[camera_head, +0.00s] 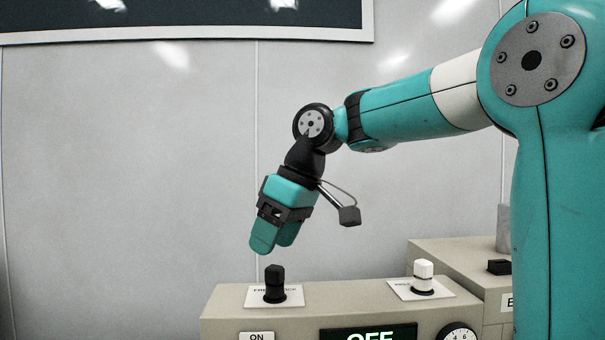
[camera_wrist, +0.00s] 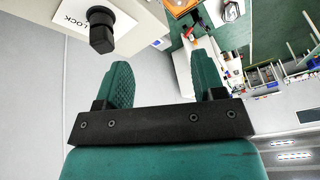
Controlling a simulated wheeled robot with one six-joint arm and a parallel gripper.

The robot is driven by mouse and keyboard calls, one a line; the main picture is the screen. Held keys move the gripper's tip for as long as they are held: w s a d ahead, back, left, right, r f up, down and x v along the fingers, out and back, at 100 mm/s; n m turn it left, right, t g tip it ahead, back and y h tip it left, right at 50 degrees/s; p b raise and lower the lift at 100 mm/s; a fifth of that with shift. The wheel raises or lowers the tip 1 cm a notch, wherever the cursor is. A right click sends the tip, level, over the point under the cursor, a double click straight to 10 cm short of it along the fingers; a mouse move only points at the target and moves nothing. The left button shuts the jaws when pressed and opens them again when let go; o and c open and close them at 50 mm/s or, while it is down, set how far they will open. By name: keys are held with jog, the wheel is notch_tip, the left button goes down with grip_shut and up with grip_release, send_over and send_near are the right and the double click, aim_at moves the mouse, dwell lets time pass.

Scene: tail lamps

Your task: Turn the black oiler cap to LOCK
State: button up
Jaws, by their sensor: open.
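The black oiler cap (camera_head: 274,285) stands upright on a white label plate (camera_head: 255,297) on top of a beige box. Part of the plate's lettering is hidden behind the cap; "LOCK" shows to its right. In the wrist view the black cap (camera_wrist: 102,30) is at the upper left, and "LOCK" reads on its plate (camera_wrist: 70,14). My gripper (camera_head: 270,248) is open and empty. It is tilted, above the cap and apart from it. In the wrist view its two teal fingers (camera_wrist: 162,75) are spread, with the cap beyond and to the left of the left finger.
A white cap (camera_head: 423,276) stands on its own label plate on the same beige box (camera_head: 350,296), to the right. The front has an "ON" label, a lit "OFF" display (camera_head: 368,335) and a dial (camera_head: 458,333). A higher beige block stands at right.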

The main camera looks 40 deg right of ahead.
aim_at(276, 268)
jog(key=w+d+r+h, duration=0.1)
jog(key=w+d+r, duration=0.1)
jog(key=d+r, duration=0.5)
jog(key=shift+t, duration=0.4)
jog(key=x, duration=0.6)
jog(key=d+x, duration=0.1)
jog(key=x, duration=1.1)
jog(key=shift+s+d+f+b, duration=0.1)
jog(key=shift+d+f+b, duration=0.15)
jog(key=shift+b, duration=0.15)
jog(key=c, duration=1)
jog(key=shift+o, duration=0.2)
jog(key=shift+a+m+h+b, duration=0.1)
jog(key=shift+m+h+b, duration=0.35)
jog(key=shift+m, duration=0.75)
jog(key=m+h, duration=0.1)
jog(key=m, duration=0.1)
jog(key=shift+m+t, duration=0.3)
jog(key=o, duration=1.1)
jog(key=shift+c, duration=0.2)
